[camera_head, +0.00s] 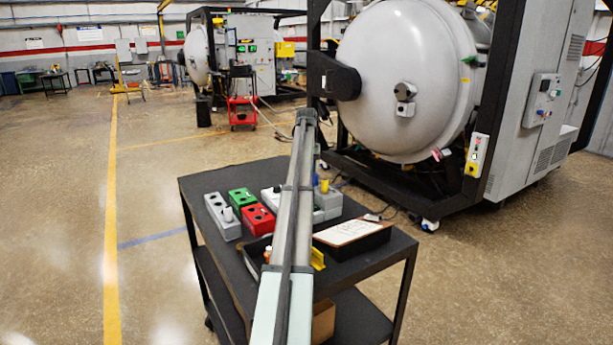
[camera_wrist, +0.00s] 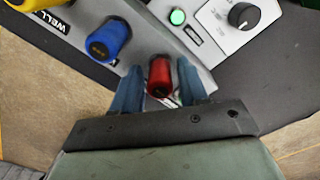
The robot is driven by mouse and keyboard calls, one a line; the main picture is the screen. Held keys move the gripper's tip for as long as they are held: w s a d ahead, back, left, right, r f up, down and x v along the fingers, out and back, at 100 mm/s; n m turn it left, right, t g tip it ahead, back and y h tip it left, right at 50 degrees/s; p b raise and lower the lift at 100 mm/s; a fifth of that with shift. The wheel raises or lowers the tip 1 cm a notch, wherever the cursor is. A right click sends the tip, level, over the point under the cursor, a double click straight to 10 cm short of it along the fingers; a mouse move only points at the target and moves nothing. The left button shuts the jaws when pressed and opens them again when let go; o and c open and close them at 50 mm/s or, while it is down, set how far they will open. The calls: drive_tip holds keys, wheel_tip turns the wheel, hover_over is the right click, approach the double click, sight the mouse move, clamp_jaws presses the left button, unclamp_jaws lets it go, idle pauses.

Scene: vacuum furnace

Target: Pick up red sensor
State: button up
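The red sensor (camera_wrist: 160,77) is a short red cylinder on a grey panel in the wrist view. My gripper (camera_wrist: 160,82) has its two blue fingers on either side of it. The fingers are apart, with narrow gaps visible between them and the red sensor, so I see no firm grip. A thin metallic piece shows below the red sensor, close to the gripper body. The sensor's far end is towards the top of the view. In the head view my arm runs away over the cart, and I cannot make out the fingers or this sensor.
A blue cylinder (camera_wrist: 107,40) stands just left of the fingers, with a yellow one (camera_wrist: 35,4) beyond. The black cart (camera_head: 385,262) holds coloured blocks and a clipboard (camera_head: 347,232). A large furnace (camera_head: 405,65) stands behind.

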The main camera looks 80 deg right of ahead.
clamp_jaws()
drive_tip(key=shift+r, duration=0.1)
